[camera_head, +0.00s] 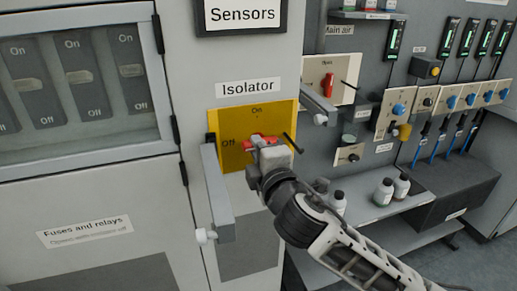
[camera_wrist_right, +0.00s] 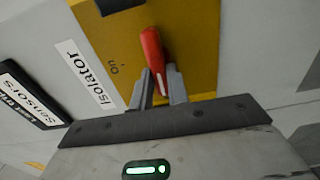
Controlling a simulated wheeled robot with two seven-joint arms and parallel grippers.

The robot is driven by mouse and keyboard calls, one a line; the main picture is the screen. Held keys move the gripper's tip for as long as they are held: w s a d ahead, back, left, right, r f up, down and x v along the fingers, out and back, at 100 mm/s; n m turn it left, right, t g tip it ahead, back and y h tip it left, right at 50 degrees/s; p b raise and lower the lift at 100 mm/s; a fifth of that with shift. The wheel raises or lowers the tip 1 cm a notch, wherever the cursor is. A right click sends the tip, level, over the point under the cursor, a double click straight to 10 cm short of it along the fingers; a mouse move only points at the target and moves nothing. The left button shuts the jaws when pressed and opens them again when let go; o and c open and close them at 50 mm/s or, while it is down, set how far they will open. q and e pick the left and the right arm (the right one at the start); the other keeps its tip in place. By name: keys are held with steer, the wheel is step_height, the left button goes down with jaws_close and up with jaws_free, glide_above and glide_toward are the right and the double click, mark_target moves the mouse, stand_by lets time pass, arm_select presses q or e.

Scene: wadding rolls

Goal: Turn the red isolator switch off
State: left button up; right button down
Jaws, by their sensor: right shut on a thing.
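The red isolator switch (camera_head: 250,142) sits on a yellow plate (camera_head: 231,121) under the "Isolator" label. The plate has "On" at the top and "Off" at the left. The red handle lies roughly sideways, with its visible end toward the "Off" side. In the right wrist view the red handle (camera_wrist_right: 151,45) stands between the fingers. My right gripper (camera_head: 266,147) is shut on the handle, reaching in from the lower right and hiding part of it. In the right wrist view the fingertips (camera_wrist_right: 160,88) flank its lower part. My left gripper is not in view.
A grey bar (camera_head: 217,190) with a white knob juts out just left of my gripper. Another grey bar (camera_head: 319,104) is at the upper right, near a panel with a red switch (camera_head: 329,85). Bottles (camera_head: 384,191) stand on a shelf to the right.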

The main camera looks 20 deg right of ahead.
stand_by(0.5)
steer(key=c, duration=1.4)
jaws_free()
steer(key=shift+o, duration=0.2)
